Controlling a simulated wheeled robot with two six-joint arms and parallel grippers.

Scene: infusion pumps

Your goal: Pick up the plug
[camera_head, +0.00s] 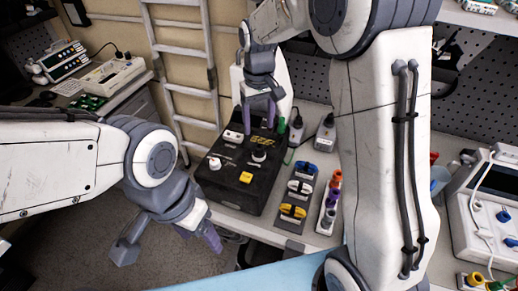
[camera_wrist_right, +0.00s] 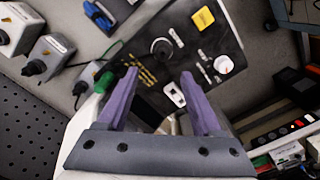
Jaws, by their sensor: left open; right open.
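A green plug (camera_head: 281,125) with a thin green cord sits at the back right edge of a black box (camera_head: 247,193). It also shows in the right wrist view as a green piece (camera_wrist_right: 90,73) just left of one finger. Two grey plug-like blocks with cords, a nearer one (camera_head: 297,128) and another (camera_head: 325,136), stand to its right. My right gripper (camera_head: 259,112) is open and empty over the back of the black box; its purple fingers (camera_wrist_right: 157,82) spread above the box's top. My left gripper (camera_head: 208,236) is open, low beside the table's front edge, holding nothing visible.
A tray of blue, white and yellow clips (camera_head: 297,190) and a rack of coloured caps (camera_head: 330,203) lie right of the box. A white device (camera_head: 485,215) stands at far right. My right arm hides part of the table. A ladder (camera_head: 185,60) stands behind.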

